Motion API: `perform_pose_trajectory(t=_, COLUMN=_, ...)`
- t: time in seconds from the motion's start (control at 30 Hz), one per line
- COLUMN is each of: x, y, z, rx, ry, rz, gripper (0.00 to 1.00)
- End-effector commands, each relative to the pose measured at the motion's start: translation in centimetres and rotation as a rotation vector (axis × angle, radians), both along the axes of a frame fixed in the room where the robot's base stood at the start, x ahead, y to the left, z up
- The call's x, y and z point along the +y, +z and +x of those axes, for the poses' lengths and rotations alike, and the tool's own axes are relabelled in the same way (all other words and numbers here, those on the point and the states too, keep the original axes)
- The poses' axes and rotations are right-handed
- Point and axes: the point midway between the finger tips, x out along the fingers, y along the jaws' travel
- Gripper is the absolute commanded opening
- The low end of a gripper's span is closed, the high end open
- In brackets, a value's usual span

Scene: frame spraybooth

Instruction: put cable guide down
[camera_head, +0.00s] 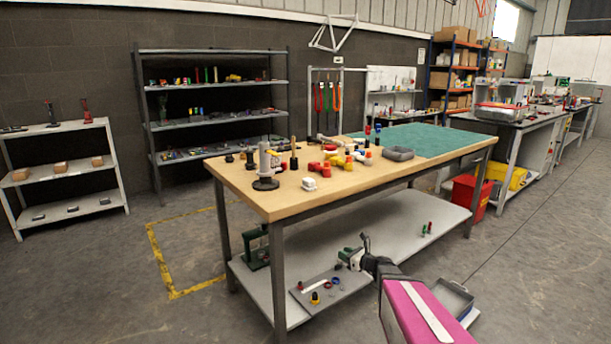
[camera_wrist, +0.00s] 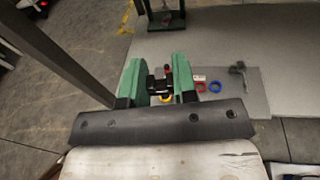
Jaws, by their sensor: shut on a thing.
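My gripper (camera_head: 351,258) is low over the front of the bench's lower shelf (camera_head: 398,222), beside a grey board (camera_head: 345,287). In the wrist view its two green fingers (camera_wrist: 158,74) stand apart, with a small black piece (camera_wrist: 157,86) between them, which appears to be the cable guide. The gripper is shut on it. In the head view the held piece is not clearly visible. I cannot tell whether it touches the board or shelf.
The board holds a red ring (camera_wrist: 200,87), a blue ring (camera_wrist: 215,86), a white strip (camera_head: 313,285) and a grey fitting (camera_wrist: 239,71). A green press (camera_head: 257,248) stands to the left. A bench leg (camera_head: 278,278) rises nearby. The shelf's middle is mostly clear.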

Motion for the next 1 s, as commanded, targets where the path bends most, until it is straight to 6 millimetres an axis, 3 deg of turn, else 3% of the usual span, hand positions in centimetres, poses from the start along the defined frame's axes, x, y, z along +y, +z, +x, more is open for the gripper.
perform_pose_trajectory(t=0.03, x=-0.3, y=2.2, z=-1.2, rx=-0.004, ry=0.013, rz=-0.002, gripper=0.05)
perform_pose_trajectory(t=0.2, x=-1.0, y=7.7, z=-4.0, rx=-0.004, ry=0.062, rz=-0.001, gripper=0.05)
perform_pose_trajectory(t=0.5, x=-2.2, y=15.7, z=-9.8, rx=-0.002, ry=0.139, rz=-0.001, gripper=0.05)
perform_pose_trajectory(t=0.63, x=-2.4, y=17.7, z=-11.6, rx=-0.001, ry=0.160, rz=-0.001, gripper=0.05)
perform_pose_trajectory(t=0.8, x=-2.6, y=18.8, z=-12.6, rx=0.000, ry=0.171, rz=0.000, gripper=0.05)
perform_pose_trajectory(t=1.0, x=-2.5, y=19.4, z=-11.4, rx=-0.001, ry=0.164, rz=0.000, gripper=0.05)
